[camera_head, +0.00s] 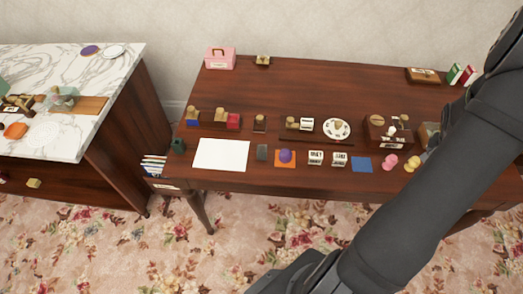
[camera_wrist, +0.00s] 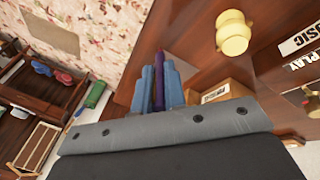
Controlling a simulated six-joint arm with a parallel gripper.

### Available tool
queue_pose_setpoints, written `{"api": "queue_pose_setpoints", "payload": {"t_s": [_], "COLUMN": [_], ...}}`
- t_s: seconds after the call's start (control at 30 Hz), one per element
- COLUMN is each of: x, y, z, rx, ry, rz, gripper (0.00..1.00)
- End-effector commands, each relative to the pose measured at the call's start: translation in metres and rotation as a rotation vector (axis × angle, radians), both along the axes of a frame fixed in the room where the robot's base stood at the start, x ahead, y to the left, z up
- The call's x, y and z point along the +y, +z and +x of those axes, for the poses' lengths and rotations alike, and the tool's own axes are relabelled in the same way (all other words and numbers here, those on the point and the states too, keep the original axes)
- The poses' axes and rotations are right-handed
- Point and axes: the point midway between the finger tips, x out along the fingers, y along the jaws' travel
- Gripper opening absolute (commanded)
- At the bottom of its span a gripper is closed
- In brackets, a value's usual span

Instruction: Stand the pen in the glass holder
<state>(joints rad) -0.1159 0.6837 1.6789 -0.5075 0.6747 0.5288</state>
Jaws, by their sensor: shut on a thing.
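In the wrist view my gripper (camera_wrist: 160,66) is shut, with a slim purple pen (camera_wrist: 160,80) between its two blue fingers. The lower part of the pen is hidden by the gripper body. In the head view my arm crosses the right side, and neither the gripper nor the pen shows there. A small dark green cup (camera_head: 178,145) stands at the left end of the brown table; I cannot tell whether it is the glass holder. No clearly recognisable glass holder shows in the wrist view.
The brown table (camera_head: 330,80) carries a white sheet (camera_head: 221,154), a plate (camera_head: 336,128), a pink box (camera_head: 220,58) and several small objects. A yellow figure (camera_wrist: 233,36) and a labelled box (camera_wrist: 222,93) are near my fingers. A marble-topped counter (camera_head: 115,75) stands left, across a gap.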

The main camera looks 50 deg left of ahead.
Motion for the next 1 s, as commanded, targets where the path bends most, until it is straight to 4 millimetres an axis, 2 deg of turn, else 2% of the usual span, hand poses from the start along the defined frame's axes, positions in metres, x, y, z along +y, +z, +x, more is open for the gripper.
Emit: {"api": "queue_pose_setpoints", "payload": {"t_s": [0.63,0.77,0.87,0.97,1.0], "x": [0.000,0.003,0.010,0.032,0.045], "y": [0.005,0.024,0.048,0.075,0.082], "z": [0.002,0.010,0.016,0.018,0.015], "rx": [-0.001,0.004,0.013,0.026,0.034], "ry": [-0.011,-0.063,-0.121,-0.164,-0.167], "rz": [0.003,0.016,0.033,0.058,0.069], "gripper": [0.00,0.00,0.00,0.00,0.00]}}
